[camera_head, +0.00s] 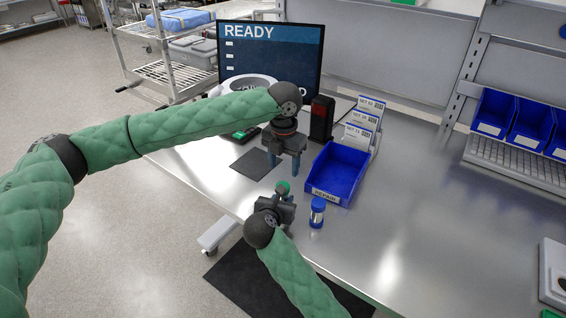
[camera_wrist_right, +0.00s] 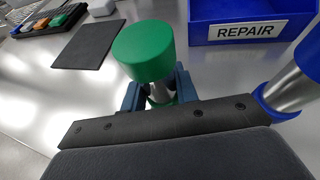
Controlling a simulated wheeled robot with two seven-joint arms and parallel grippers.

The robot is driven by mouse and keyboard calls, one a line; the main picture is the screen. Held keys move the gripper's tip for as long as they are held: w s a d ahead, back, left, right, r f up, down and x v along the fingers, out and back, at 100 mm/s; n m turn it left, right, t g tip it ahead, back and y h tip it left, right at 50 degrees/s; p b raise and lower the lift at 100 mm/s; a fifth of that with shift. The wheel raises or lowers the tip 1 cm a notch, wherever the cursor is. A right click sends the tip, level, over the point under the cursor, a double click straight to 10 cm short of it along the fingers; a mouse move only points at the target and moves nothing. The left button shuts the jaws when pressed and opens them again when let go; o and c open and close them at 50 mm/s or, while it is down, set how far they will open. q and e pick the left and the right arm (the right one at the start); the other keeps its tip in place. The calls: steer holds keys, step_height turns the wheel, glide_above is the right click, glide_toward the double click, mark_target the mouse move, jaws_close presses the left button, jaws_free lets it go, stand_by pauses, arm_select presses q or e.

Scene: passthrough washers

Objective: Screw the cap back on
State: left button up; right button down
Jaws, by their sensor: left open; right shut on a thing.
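My right gripper (camera_head: 280,197) is shut on a small silvery container (camera_wrist_right: 159,93) with a green base, held upright. A wide green cap (camera_wrist_right: 145,52) sits at its top; it also shows in the head view (camera_head: 283,186). I cannot tell whether the cap is threaded on or only resting. My left gripper (camera_head: 282,173) is open and empty, pointing down just above the green cap. A second container (camera_head: 317,213) with blue ends stands upright on the table, right of my right gripper, and partly shows in the right wrist view (camera_wrist_right: 290,92).
A blue bin (camera_head: 336,172) labelled REPAIR stands behind the containers. A dark mat (camera_head: 254,164) lies left of my left gripper. A monitor (camera_head: 270,55) reading READY and a dark box (camera_head: 321,118) stand farther back.

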arm_select(q)
steer(key=n, duration=0.4)
steer(key=shift+r, duration=0.15)
steer(key=n, duration=0.4)
steer(key=shift+s, duration=0.1)
steer(key=n, duration=0.4)
steer(key=shift+r, duration=0.15)
steer(key=n, duration=0.5)
steer(key=shift+s+n, duration=0.1)
steer(key=shift+n, duration=0.3)
steer(key=n, duration=0.8)
steer(key=shift+s+a, duration=0.1)
steer(key=n, duration=0.9)
